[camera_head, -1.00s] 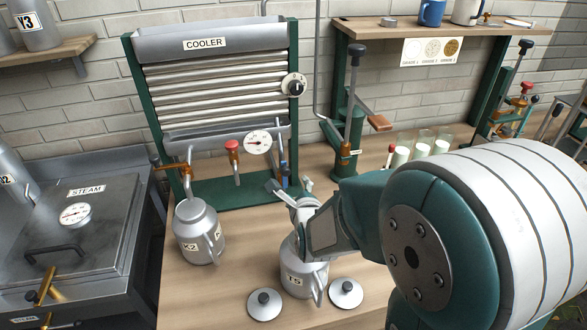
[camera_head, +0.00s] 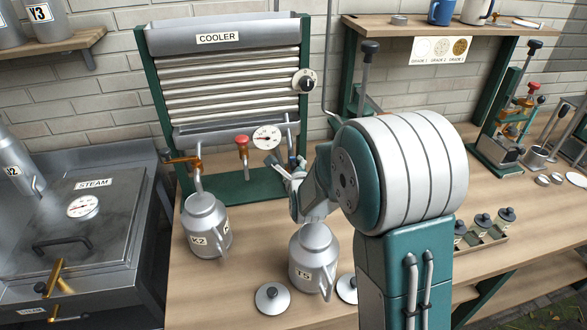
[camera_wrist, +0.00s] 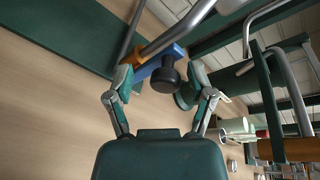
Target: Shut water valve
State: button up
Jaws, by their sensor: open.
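The cooler (camera_head: 218,38) stands at the back of the bench. At its lower right a blue valve lever (camera_wrist: 172,54) with a black knob (camera_wrist: 166,76) sits by a metal pipe (camera_wrist: 186,28); I take it for the water valve. My gripper (camera_wrist: 157,82) is open, its two fingers on either side of the lever and knob. I cannot tell whether either finger touches it. In the head view my gripper (camera_head: 283,166) is in front of the cooler's lower right, and it and my arm hide most of the valve.
Milk can K2 (camera_head: 205,226) stands left under the orange-handled tap (camera_head: 181,160). A red knob (camera_head: 241,142) and gauge (camera_head: 267,138) are left of my gripper. A shelf (camera_head: 440,28) is behind right.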

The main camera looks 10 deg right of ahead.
jog(key=shift+d, duration=0.25)
jog(key=c, duration=0.9)
jog(key=shift+d, duration=0.15)
grip_shut()
jog(key=shift+s+a+f, duration=0.1)
jog(key=shift+a, duration=0.3)
jog(key=a+f+n+t+h, duration=0.3)
jog(key=a+f+n, duration=0.4)
jog(key=n, duration=0.8)
jog(key=shift+f+h, duration=0.2)
jog(key=shift+h, duration=0.5)
